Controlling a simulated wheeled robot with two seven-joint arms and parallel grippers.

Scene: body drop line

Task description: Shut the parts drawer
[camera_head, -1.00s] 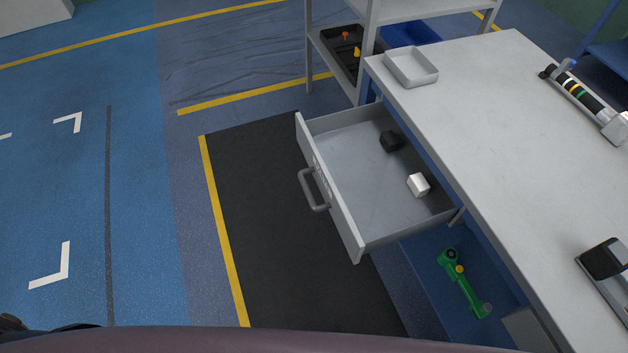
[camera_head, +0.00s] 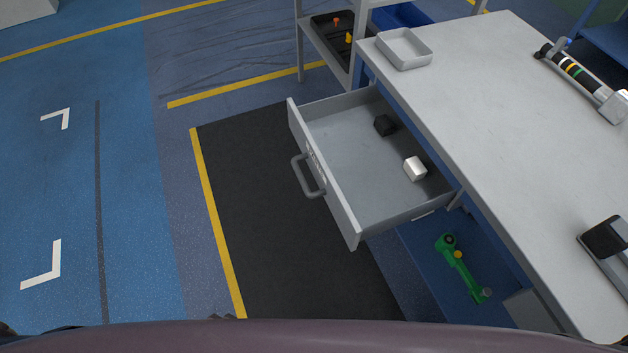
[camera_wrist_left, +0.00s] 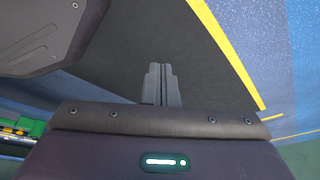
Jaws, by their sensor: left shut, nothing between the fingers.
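The parts drawer (camera_head: 335,135) is pulled open from the workbench in the head view. Its grey front panel (camera_head: 326,180) carries a bar handle (camera_head: 306,177). A black block (camera_head: 384,125) and a white block (camera_head: 414,169) lie inside the drawer. My left gripper (camera_wrist_left: 162,68) shows in the left wrist view, with its two fingers together and empty over the dark floor mat. The drawer is not recognisable in that view, and the gripper appears clear of it. My right gripper is not in view.
The workbench top (camera_head: 490,110) holds a shallow grey tray (camera_head: 404,52) near its corner. A green tool (camera_head: 460,268) lies on a blue surface below the drawer. A shelf rack (camera_head: 330,50) stands behind. The black mat (camera_head: 265,200) before the drawer is clear.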

